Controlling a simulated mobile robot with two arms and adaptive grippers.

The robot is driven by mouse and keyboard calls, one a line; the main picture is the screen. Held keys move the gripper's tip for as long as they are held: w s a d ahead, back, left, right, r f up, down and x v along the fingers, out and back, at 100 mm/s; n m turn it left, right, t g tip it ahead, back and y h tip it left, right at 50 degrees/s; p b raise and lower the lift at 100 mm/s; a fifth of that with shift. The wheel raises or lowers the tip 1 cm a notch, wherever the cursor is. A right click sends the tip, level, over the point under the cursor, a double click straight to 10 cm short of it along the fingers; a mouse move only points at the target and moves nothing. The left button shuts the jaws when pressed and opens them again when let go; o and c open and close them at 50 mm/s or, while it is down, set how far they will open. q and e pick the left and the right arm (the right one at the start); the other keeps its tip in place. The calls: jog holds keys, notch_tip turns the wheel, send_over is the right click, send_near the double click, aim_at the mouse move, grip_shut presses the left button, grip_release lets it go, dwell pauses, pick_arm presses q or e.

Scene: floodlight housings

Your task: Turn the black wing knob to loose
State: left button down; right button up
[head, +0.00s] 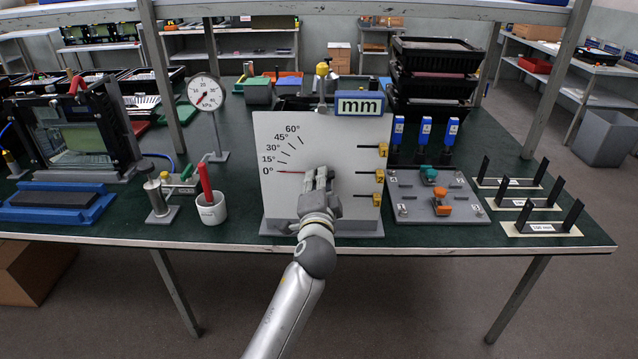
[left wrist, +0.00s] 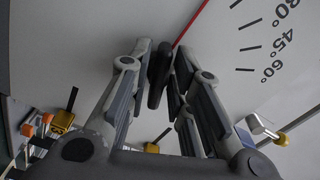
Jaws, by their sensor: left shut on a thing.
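A grey-white upright panel (head: 350,145) stands on the green table, with an angle scale from 0° to 60° on its left side. A thin red pointer (head: 290,172) lies along the 0° mark. My left gripper (head: 318,182) reaches up to the middle of the panel and hides the knob in the head view. In the left wrist view the black wing knob (left wrist: 159,75) sits between the two fingers of the left gripper (left wrist: 160,85), which is shut on it. The red pointer (left wrist: 196,22) runs out from beside the knob. My right gripper is not in view.
Yellow clamps (head: 380,176) stick out at the panel's right side. A grey plate (head: 415,205) with orange and green knobs lies to the right. A white cup (head: 211,209) with a red-handled tool stands to the left. A display marked mm (head: 360,104) tops the panel.

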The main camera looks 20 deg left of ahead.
pick_arm(q)
jog(key=shift+f, duration=0.1)
jog(key=c, duration=1.4)
grip_release()
jog(key=shift+s, duration=0.1)
jog(key=v, duration=1.2)
